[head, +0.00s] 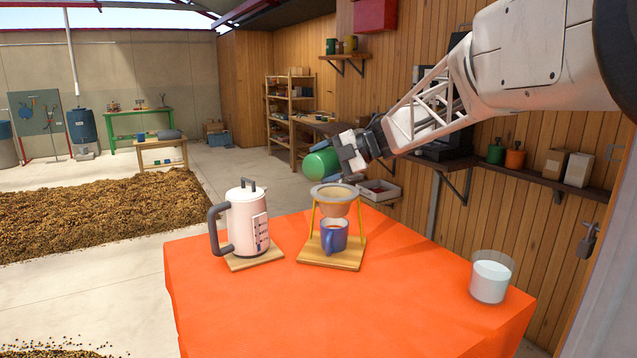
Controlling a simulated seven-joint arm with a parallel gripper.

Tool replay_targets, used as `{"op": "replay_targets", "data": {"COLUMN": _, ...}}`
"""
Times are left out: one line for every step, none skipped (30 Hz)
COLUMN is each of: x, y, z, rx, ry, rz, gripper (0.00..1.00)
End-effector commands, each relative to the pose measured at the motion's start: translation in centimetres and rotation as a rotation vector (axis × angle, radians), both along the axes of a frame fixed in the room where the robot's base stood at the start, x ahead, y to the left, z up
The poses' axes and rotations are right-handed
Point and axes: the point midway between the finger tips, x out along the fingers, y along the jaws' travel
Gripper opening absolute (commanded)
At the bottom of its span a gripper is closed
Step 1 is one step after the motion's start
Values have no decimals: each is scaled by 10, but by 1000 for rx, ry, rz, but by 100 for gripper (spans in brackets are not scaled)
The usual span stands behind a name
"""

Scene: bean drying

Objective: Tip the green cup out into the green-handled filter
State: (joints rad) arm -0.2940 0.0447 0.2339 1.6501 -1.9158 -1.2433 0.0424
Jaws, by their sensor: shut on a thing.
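The green cup (320,165) is held in the air above and slightly left of the filter. It looks tipped well over toward its side; I cannot see its contents or anything falling from it. My gripper (345,160) is shut on the cup, reaching in from the upper right. The filter (336,206) is a pale cone with a grey rim, seated in a yellow stand on a wooden base (318,257). No green handle shows on it. A blue mug (335,236) stands under the cone.
A white kettle (246,223) with a dark handle stands on a wooden board left of the stand. A glass of white liquid (491,278) is near the right edge of the orange table (390,315). The front middle of the table is clear.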

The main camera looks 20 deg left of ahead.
Motion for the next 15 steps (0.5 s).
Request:
{"op": "replay_targets", "data": {"x": 0, "y": 0, "z": 0, "rx": 0, "ry": 0, "rz": 0, "gripper": 46}}
{"op": "replay_targets", "data": {"x": 0, "y": 0, "z": 0, "rx": 1, "ry": 1, "rz": -1, "gripper": 46}}
{"op": "replay_targets", "data": {"x": 0, "y": 0, "z": 0, "rx": 2, "ry": 6, "rz": 0, "gripper": 46}}
{"op": "replay_targets", "data": {"x": 1, "y": 0, "z": 0, "rx": 6, "ry": 12, "rz": -1, "gripper": 46}}
{"op": "replay_targets", "data": {"x": 2, "y": -1, "z": 1, "rx": 10, "ry": 24, "rz": -1, "gripper": 46}}
{"op": "replay_targets", "data": {"x": 3, "y": -1, "z": 1, "rx": 18, "ry": 45, "rz": -1, "gripper": 46}}
{"op": "replay_targets", "data": {"x": 5, "y": -2, "z": 2, "rx": 25, "ry": 62, "rz": -1, "gripper": 46}}
{"op": "replay_targets", "data": {"x": 6, "y": -2, "z": 3, "rx": 32, "ry": 83, "rz": 0, "gripper": 46}}
{"op": "replay_targets", "data": {"x": 7, "y": -3, "z": 4, "rx": 43, "ry": 111, "rz": -1, "gripper": 46}}
{"op": "replay_targets", "data": {"x": 8, "y": -3, "z": 4, "rx": 52, "ry": 132, "rz": -2, "gripper": 46}}
{"op": "replay_targets", "data": {"x": 9, "y": -4, "z": 5, "rx": 58, "ry": 151, "rz": 0, "gripper": 46}}
{"op": "replay_targets", "data": {"x": 10, "y": -4, "z": 6, "rx": 66, "ry": 172, "rz": -1, "gripper": 46}}
{"op": "replay_targets", "data": {"x": 10, "y": -4, "z": 7, "rx": 69, "ry": 182, "rz": -1, "gripper": 46}}
{"op": "replay_targets", "data": {"x": 10, "y": -4, "z": 7, "rx": 73, "ry": 189, "rz": 0, "gripper": 46}}
{"op": "replay_targets", "data": {"x": 10, "y": -4, "z": 8, "rx": 76, "ry": 195, "rz": 0, "gripper": 46}}
